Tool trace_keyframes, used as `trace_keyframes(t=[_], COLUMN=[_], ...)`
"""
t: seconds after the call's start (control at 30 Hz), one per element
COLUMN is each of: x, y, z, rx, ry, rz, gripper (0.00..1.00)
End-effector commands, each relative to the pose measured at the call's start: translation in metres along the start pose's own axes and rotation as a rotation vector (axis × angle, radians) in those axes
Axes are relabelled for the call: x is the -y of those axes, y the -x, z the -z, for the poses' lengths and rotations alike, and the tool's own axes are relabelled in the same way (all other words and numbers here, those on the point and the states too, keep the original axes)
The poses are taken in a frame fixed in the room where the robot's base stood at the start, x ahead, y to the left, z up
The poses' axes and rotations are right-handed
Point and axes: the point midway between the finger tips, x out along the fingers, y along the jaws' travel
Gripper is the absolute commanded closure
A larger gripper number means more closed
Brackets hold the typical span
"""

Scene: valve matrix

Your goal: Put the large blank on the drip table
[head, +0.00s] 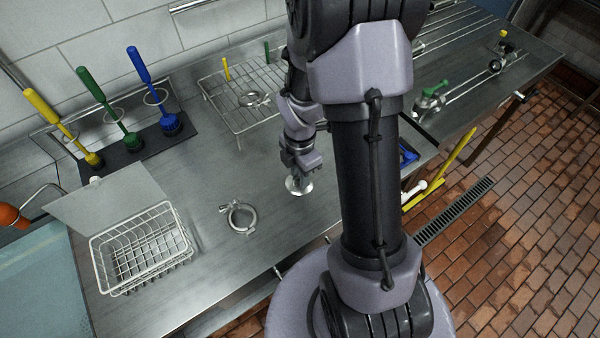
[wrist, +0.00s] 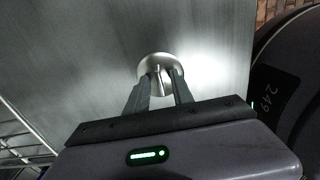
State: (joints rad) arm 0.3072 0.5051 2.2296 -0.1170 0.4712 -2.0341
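A shiny metal disc with a short stem, which I take for the large blank (head: 298,186), is directly under my gripper (head: 298,168). In the wrist view the disc (wrist: 158,60) shows at the fingertips (wrist: 161,78), with its stem between the two fingers. The fingers look closed on the stem. Whether the disc touches the steel counter or hangs just above it I cannot tell. The drip table, a wire rack on legs (head: 222,104), stands behind and left of my gripper. A small round metal piece (head: 250,98) lies on it. My arm hides the rack's right side.
A ring clamp (head: 239,217) lies on the counter left of my gripper. A white wire basket (head: 140,250) stands at the front left. Yellow, green and blue brushes (head: 145,75) stand upright at the back left. Counter between clamp and rack is clear.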

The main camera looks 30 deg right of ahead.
Motion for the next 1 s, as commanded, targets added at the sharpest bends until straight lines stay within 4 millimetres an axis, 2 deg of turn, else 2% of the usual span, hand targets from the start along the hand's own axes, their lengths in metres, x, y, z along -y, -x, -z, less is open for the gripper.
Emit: trace_keyframes(t=[0.17, 0.27, 0.53, 0.63, 0.77, 0.87, 0.97, 1.0], x=[0.000, 0.000, -0.001, -0.001, 0.000, 0.001, 0.012, 0.021], y=[0.001, 0.013, 0.090, 0.110, 0.125, 0.153, 0.206, 0.228], z=[0.000, 0.000, 0.000, 0.000, 0.001, 0.014, 0.047, 0.063], rx=[0.000, 0.001, 0.001, 0.001, 0.001, 0.000, -0.048, -0.092], ry=[0.000, 0.000, 0.000, -0.001, -0.011, -0.174, -0.564, -0.753], rz=[0.000, -0.002, -0.004, -0.003, -0.005, -0.054, -0.161, -0.202], gripper=[0.71, 0.71, 0.71, 0.71, 0.71, 0.71, 0.71, 0.71])
